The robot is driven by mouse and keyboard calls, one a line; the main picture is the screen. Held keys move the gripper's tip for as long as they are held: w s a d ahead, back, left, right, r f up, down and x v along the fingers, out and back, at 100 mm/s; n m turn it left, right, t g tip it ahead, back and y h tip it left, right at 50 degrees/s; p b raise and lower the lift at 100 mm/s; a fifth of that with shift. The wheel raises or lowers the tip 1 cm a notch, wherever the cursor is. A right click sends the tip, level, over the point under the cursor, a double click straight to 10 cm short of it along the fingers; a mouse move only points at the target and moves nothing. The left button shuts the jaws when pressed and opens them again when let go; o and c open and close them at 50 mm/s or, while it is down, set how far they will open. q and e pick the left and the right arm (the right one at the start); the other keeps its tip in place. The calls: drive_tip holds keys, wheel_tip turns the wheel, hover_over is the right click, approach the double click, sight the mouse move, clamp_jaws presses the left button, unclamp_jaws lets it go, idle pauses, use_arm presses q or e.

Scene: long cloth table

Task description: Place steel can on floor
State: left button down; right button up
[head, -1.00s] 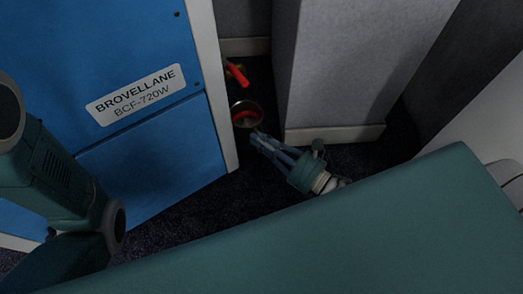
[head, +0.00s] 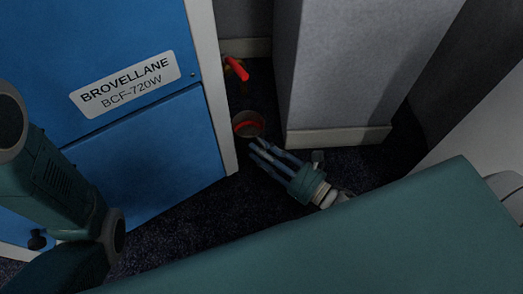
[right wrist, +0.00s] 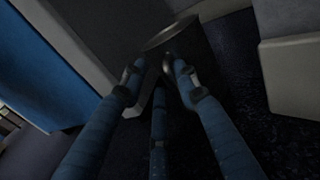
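The steel can (head: 247,124) stands upright on the dark floor, in the gap between the blue cabinet and a grey pillar. Its round open top faces up and shows a reddish tint inside. My right gripper (head: 262,150) is low beside the can, on its near side, with its fingers spread. In the right wrist view the can (right wrist: 192,48) shows dark beyond the spread fingertips (right wrist: 155,72). Whether a fingertip still touches it I cannot tell. My left arm shows at the left of the head view; its gripper is out of view.
The blue cabinet (head: 140,150) stands close on the left and the grey pillar (head: 345,65) on the right. A red-handled valve (head: 236,68) sits behind the can. A green surface (head: 330,250) covers the lower right. Some dark carpet (head: 190,215) is free.

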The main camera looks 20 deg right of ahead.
drive_tip(key=shift+r, duration=0.2)
drive_tip(key=shift+s+d+p, duration=0.2)
drive_tip(key=shift+s+p, duration=0.1)
drive_tip(key=shift+p, duration=0.05)
drive_tip(key=p+v, duration=0.4)
drive_tip(key=v, duration=0.6)
drive_tip(key=shift+s+d, duration=0.35)
drive_tip(key=shift+s, duration=0.15)
